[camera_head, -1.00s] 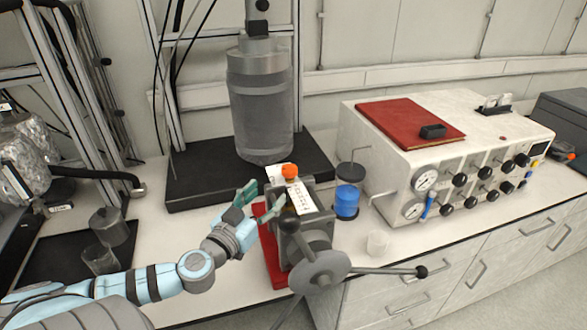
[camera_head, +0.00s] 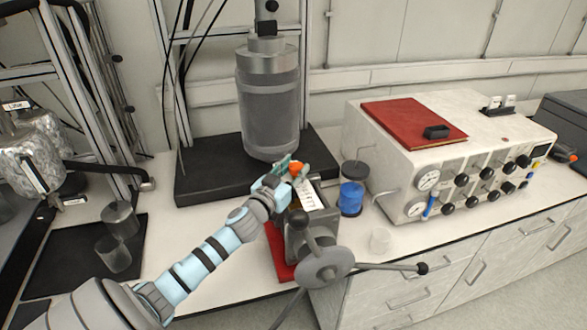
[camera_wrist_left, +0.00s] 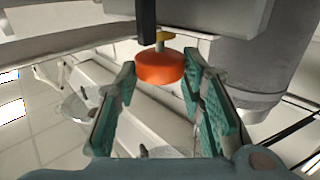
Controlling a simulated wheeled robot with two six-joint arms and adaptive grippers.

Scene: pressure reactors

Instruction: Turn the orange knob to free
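The orange knob (camera_head: 297,168) sits on top of the grey press (camera_head: 312,236) with the lever wheel. It also shows large in the left wrist view (camera_wrist_left: 160,68). My left gripper (camera_head: 291,165) is at the knob, its green-padded fingers spread. In the left wrist view the open fingers (camera_wrist_left: 165,88) stand on either side of the knob, near their tips, with a visible gap on the left. Whether the right finger touches the knob I cannot tell. My right gripper is not in view.
A black-based grey cylinder (camera_head: 270,100) stands close behind the knob. A blue container (camera_head: 351,197) and a white control box (camera_head: 395,150) are to the right. Glass beakers (camera_head: 113,253) stand on a black mat at left. The front lever (camera_head: 385,267) sticks out right.

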